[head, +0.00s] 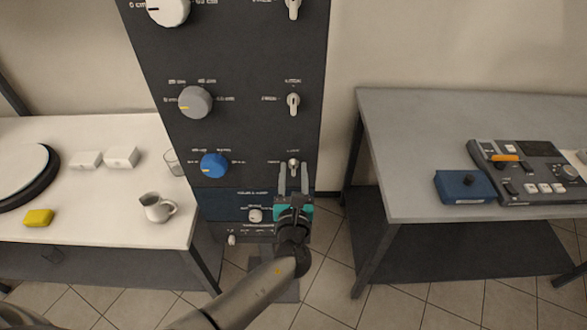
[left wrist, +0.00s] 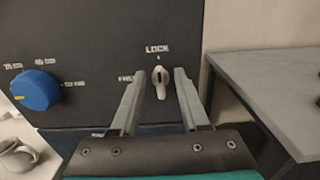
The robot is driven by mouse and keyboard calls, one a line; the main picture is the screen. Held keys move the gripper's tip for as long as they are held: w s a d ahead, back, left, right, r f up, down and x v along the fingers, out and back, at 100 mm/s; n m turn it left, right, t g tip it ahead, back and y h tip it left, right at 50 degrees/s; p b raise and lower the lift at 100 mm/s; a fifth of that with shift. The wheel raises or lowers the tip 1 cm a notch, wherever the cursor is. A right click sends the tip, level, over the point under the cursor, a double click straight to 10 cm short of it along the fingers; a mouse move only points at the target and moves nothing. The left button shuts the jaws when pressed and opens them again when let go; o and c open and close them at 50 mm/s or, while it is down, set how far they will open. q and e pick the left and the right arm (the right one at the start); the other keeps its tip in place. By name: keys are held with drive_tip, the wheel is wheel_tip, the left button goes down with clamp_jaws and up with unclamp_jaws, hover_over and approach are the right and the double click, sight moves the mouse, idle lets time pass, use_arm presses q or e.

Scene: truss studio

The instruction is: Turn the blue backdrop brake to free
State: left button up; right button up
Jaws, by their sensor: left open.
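The blue backdrop brake is a small pale lever (head: 293,166) on the dark panel, in the row of the blue knob (head: 214,165). In the left wrist view the lever (left wrist: 160,80) stands about upright under the word LOCK, with a label that seems to read FREE to its left. My left gripper (head: 293,178) is open in front of the panel. In the left wrist view its two fingers (left wrist: 156,88) stand on either side of the lever, with gaps between. I cannot tell how far the fingertips are from the panel. My right gripper is not in view.
Above are a grey knob (head: 195,102) and another lever (head: 293,103). A small white knob (head: 255,215) sits low on the panel. A white table with a jug (head: 157,207) is at left; a grey table (head: 400,150) with a console (head: 530,170) is at right.

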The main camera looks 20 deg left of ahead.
use_arm(q)
drive_tip(key=shift+w+a, duration=0.15)
drive_tip(key=shift+w, duration=0.3)
clamp_jaws()
